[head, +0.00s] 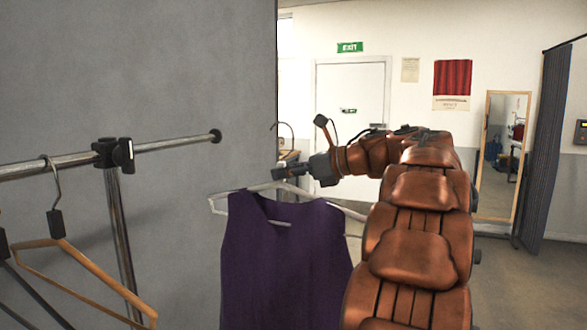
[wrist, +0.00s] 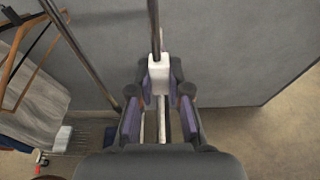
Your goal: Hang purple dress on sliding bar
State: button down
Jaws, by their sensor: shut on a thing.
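The purple dress (head: 282,265) hangs on a pale hanger (head: 217,203), its hook rising above my gripper. My gripper (head: 283,173) is shut on the hanger near its neck. In the wrist view a white block (wrist: 158,74) at the hanger's neck sits between my fingertips (wrist: 160,88), with a grey rod rising from it. The metal bar (head: 175,143) is to the left of my gripper, with a dark end cap near the grey panel. The hanger hook is apart from the bar, right of that cap.
A black clamp (head: 113,153) joins the bar to a metal upright (head: 122,235). A wooden hanger (head: 90,268) hangs left of the clamp. The grey panel (head: 190,60) stands close behind the bar. The bar between clamp and end cap is bare. A mirror (head: 500,150) stands at right.

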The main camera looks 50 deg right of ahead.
jog(key=shift+w+a+r+p, duration=0.1)
jog(key=shift+w+a+p, duration=1.05)
jog(key=shift+w, duration=1.3)
jog(key=shift+w+a+p, duration=0.6)
jog(key=shift+w+p, duration=1.1)
jog(key=shift+w, duration=0.8)
jog(key=shift+w+a+r+p, duration=0.1)
jog(key=shift+w+a+p, duration=1.05)
jog(key=shift+w, duration=1.3)
jog(key=shift+w+d+f, duration=0.1)
jog(key=shift+d+f, duration=0.05)
jog(key=shift+d, duration=0.15)
jog(key=shift+b, duration=0.3)
jog(key=shift+w+a+b, duration=0.15)
jog(key=shift+w+a, duration=0.05)
jog(key=shift+w, duration=0.35)
jog(key=shift+w+a+b, duration=0.15)
jog(key=shift+w, duration=0.4)
jog(key=w, duration=0.1)
jog(key=w+a, duration=0.1)
jog(key=w, duration=0.2)
jog(key=shift+w+a+b, duration=0.25)
jog(key=shift+a+b, duration=0.05)
jog(key=shift+a, duration=0.05)
jog(key=shift+w, duration=0.15)
